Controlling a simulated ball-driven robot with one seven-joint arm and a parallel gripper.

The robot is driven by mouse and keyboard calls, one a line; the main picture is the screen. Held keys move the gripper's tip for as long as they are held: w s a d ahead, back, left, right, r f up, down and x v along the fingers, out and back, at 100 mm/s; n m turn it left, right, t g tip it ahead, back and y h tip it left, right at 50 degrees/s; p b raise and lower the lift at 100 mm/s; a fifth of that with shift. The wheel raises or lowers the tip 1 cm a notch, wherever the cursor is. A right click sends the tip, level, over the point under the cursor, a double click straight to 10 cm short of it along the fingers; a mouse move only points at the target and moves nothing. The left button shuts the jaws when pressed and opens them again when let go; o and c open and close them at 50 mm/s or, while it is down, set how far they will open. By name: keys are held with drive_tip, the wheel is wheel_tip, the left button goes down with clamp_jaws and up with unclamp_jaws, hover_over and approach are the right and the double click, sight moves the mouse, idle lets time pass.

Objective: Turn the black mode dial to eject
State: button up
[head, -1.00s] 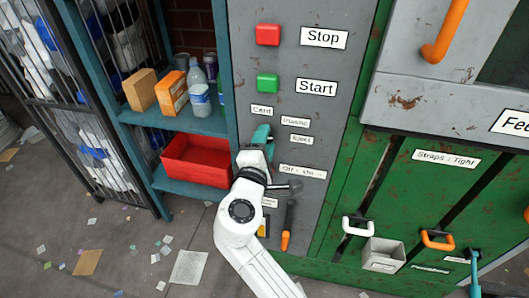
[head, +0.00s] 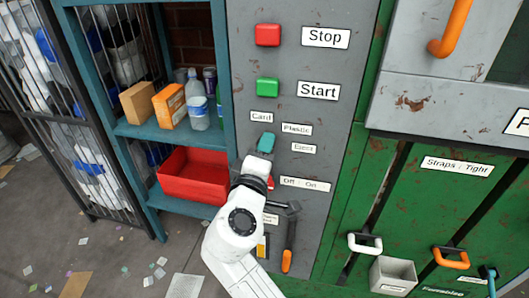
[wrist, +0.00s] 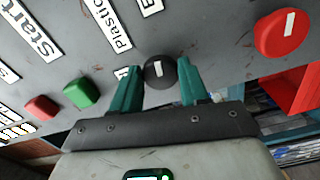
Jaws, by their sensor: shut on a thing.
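The black mode dial (wrist: 160,70) is a round knob on the grey panel, with a white mark that runs roughly up and down in the wrist view. My gripper (wrist: 162,80) has its two teal fingers on either side of the dial and is shut on it. The mark lines up roughly with a label starting with E (wrist: 151,6), cut off at the top edge. In the head view, my gripper (head: 266,143) covers the dial. The Card (head: 261,117), Plastic (head: 296,129) and Eject (head: 304,148) labels show around it.
A red round knob (wrist: 284,33) is to the right of the dial in the wrist view. The green Start button (head: 267,87) and red Stop button (head: 268,35) are above my gripper. A shelf with a red bin (head: 192,177) stands at left.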

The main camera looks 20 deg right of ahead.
drive_tip(key=shift+f, duration=0.1)
drive_tip(key=o, duration=1)
drive_tip(key=shift+o, duration=0.2)
drive_tip(key=v, duration=1)
drive_tip(key=shift+s+a, duration=0.2)
drive_tip(key=shift+s, duration=0.15)
drive_tip(key=s+d+f+m+g+y+p, duration=0.5)
drive_tip(key=s+d+f+g, duration=0.4)
drive_tip(key=d+f, duration=0.4)
drive_tip(key=s+f+m+g+y+p, duration=0.2)
drive_tip(key=s+p, duration=0.1)
drive_tip(key=s, duration=0.7)
drive_tip(key=s+d+f+m+g+y+p, duration=0.1)
drive_tip(key=s+f+m+g+y+p, duration=0.1)
drive_tip(key=s, duration=0.7)
drive_tip(key=shift+s+f+g+y+p, duration=0.3)
drive_tip(key=shift+s+y+p, duration=0.05)
drive_tip(key=shift+y+p, duration=0.35)
